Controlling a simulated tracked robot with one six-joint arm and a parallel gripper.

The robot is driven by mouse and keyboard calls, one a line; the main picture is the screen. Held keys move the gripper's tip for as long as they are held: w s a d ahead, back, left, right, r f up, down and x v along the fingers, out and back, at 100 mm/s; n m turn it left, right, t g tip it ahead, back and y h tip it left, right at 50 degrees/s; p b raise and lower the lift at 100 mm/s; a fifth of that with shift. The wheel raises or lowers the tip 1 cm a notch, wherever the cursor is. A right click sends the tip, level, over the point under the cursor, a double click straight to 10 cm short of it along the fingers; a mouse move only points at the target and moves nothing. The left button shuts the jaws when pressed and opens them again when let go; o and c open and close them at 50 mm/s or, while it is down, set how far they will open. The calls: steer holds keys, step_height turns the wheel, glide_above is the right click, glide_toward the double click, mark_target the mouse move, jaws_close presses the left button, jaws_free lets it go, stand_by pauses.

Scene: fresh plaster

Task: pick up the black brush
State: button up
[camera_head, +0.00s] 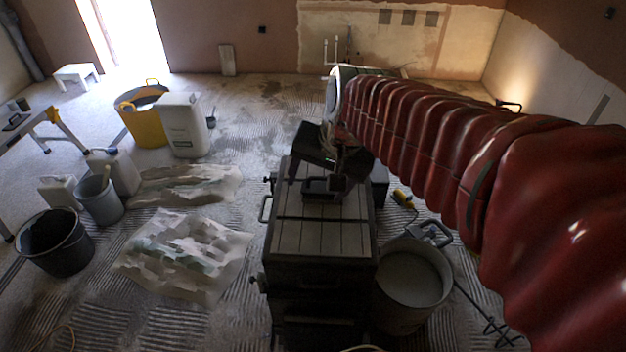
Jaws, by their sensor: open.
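My red-sleeved arm comes in from the right, and my gripper (338,178) hangs dark over the top of a black chest (325,236). Its jaws are open, but the fingers are hard to make out against the dark surroundings. A small black object (316,188) lies on the chest lid right at the fingertips, partly covered by them. It may be the black brush, but its bristles and handle cannot be made out. I cannot tell whether the fingers touch it.
A grey bucket (412,282) stands right of the chest, with a yellow-handled tool (403,199) behind it. Crumpled sheets (185,255) lie left. Farther left are a black bucket (55,243), a grey bucket (100,200), a white canister (184,126) and a yellow tub (143,116).

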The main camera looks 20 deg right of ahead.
steer(key=w+d+f+m+y, duration=0.1)
steer(key=w+d+f+m, duration=0.6)
steer(key=w, duration=0.5)
steer(key=w+d+f+m+y, duration=0.1)
steer(key=w+d+f+m, duration=0.7)
steer(key=w+f, duration=0.4)
steer(key=shift+d+m+g, duration=0.3)
steer(key=shift+d, duration=0.15)
steer(key=shift+w+f, duration=0.1)
glide_above(323, 188)
steer(key=s, duration=0.1)
steer(key=f, duration=0.4)
steer(key=d+f, duration=0.1)
steer(key=f, duration=0.2)
steer(key=shift+f, duration=0.1)
steer(key=shift+a+f, duration=0.1)
steer(key=shift+f, duration=0.15)
